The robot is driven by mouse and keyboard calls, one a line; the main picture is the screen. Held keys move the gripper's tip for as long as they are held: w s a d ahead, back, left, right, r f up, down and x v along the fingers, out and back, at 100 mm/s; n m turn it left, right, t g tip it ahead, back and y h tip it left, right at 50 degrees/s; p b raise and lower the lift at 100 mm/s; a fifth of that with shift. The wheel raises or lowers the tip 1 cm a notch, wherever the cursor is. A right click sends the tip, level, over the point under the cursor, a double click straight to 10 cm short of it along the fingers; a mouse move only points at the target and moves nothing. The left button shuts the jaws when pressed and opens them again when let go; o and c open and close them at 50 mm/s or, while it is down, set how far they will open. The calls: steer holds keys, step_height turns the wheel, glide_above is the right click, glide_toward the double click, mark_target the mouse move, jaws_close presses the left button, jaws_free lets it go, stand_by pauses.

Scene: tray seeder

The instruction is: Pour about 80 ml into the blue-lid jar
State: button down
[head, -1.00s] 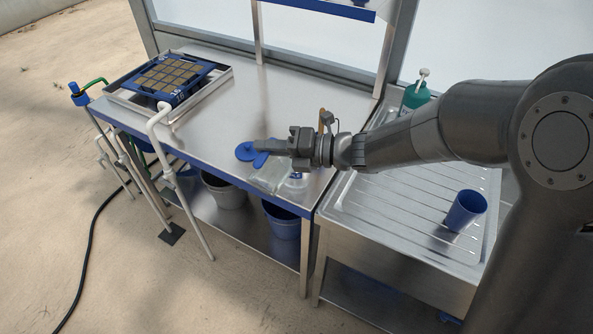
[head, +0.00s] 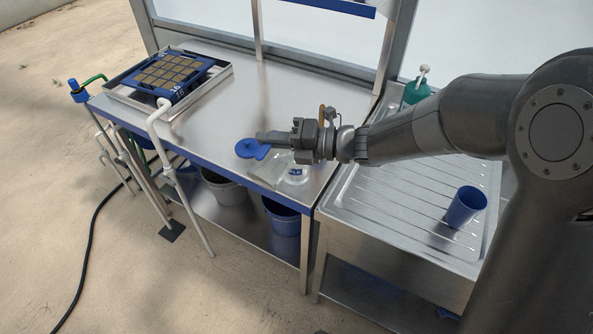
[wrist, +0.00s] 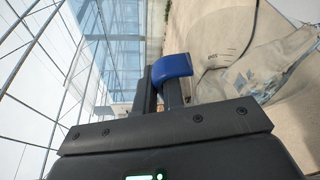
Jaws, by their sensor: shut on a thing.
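My gripper (head: 262,138) is over the front right part of the steel bench. It is shut on a blue handle (wrist: 173,66), which also shows below the fingers in the head view (head: 262,153). A clear jug (wrist: 248,62) with printed marks lies beside the handle in the wrist view and appears tilted. In the head view the clear jug (head: 267,172) hangs under my gripper. A clear jar (head: 297,176) with a blue label stands just right of the jug; its mouth is partly hidden by my gripper. A round blue lid (head: 245,147) lies on the bench to the left. The liquid level cannot be made out.
A seed tray (head: 170,74) in a metal frame is at the bench's far left. A ribbed draining board (head: 410,205) on the right holds a blue cup (head: 465,207) and a green pump bottle (head: 416,91). The bench middle (head: 215,115) is clear.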

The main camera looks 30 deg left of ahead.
mark_target(259, 168)
steer(key=shift+s+f, duration=0.1)
steer(key=shift+s, duration=0.2)
steer(key=shift+s+a+f+n+t+h, duration=0.15)
steer(key=shift+s+f+n+t+h, duration=0.3)
steer(key=shift+s+f+n, duration=0.6)
steer(key=shift+s+f+n+t+b, duration=0.7)
steer(key=shift+s+f+n, duration=0.15)
steer(key=shift+f+n, duration=0.1)
steer(key=shift+a+f+h, duration=0.1)
steer(key=shift+h, duration=0.15)
steer(key=shift+s+f+n+t+b, duration=0.25)
steer(key=shift+s+f+n+b, duration=0.35)
steer(key=shift+s+f, duration=0.15)
steer(key=s+f+n+t+h+b, duration=0.1)
steer(key=s+f+n+t+b, duration=0.2)
steer(key=s+f, duration=0.3)
steer(key=shift+s+a+f+n+t+b, duration=0.3)
steer(key=shift+f+n+b, duration=0.2)
steer(key=shift+n+b, duration=0.35)
